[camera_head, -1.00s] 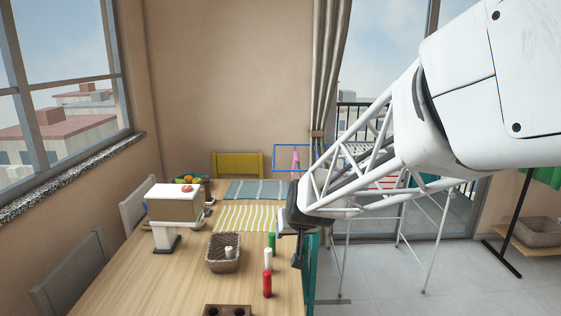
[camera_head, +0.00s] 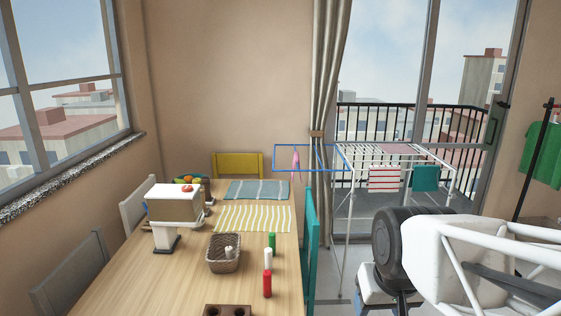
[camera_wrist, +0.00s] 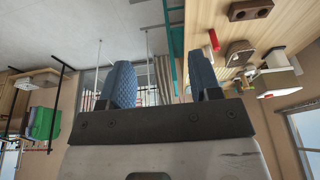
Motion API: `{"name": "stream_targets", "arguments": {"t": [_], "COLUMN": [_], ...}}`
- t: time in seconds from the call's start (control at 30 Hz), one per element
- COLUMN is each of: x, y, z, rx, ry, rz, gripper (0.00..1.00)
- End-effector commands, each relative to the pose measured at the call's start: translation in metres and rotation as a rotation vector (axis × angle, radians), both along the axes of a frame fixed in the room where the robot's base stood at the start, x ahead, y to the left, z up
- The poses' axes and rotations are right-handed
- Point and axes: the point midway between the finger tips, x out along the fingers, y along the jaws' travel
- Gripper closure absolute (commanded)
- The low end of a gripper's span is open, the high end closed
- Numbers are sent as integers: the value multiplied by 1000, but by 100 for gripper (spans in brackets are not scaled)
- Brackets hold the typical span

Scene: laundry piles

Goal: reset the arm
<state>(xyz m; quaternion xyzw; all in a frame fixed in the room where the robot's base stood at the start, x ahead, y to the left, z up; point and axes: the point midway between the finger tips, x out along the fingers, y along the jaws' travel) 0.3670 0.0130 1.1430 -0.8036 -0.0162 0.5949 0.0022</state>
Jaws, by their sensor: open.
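My arm (camera_head: 460,262) is at the lower right of the head view, low and to the right of the dining table (camera_head: 190,285). Its white lattice link and dark round joint show there, and the end of the arm is partly cut off by the bottom edge. In the wrist view, my gripper (camera_wrist: 164,75) has its two blue padded fingers apart, with nothing held between them. The wrist picture appears upside down, with the table edge beyond the fingers on the right.
The table carries a wicker basket (camera_head: 223,253), a red bottle (camera_head: 267,284), a striped mat (camera_head: 252,218) and a box on a stand (camera_head: 174,206). A teal chair (camera_head: 311,235) stands at its right edge. A drying rack (camera_head: 400,155) with cloths stands behind my arm.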

Motion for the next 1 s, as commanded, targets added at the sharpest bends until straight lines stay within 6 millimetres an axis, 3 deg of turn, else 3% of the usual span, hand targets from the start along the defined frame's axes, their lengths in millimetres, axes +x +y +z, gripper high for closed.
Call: {"name": "stream_targets", "arguments": {"t": [0.1, 0.3, 1.0], "x": [-27, -49, -51], "y": [-9, -16, -17], "z": [-2, -4, -4], "rx": [-13, -27, -29], "ry": [30, 60, 64], "rz": [-23, -42, -43], "gripper": [43, 43, 43]}}
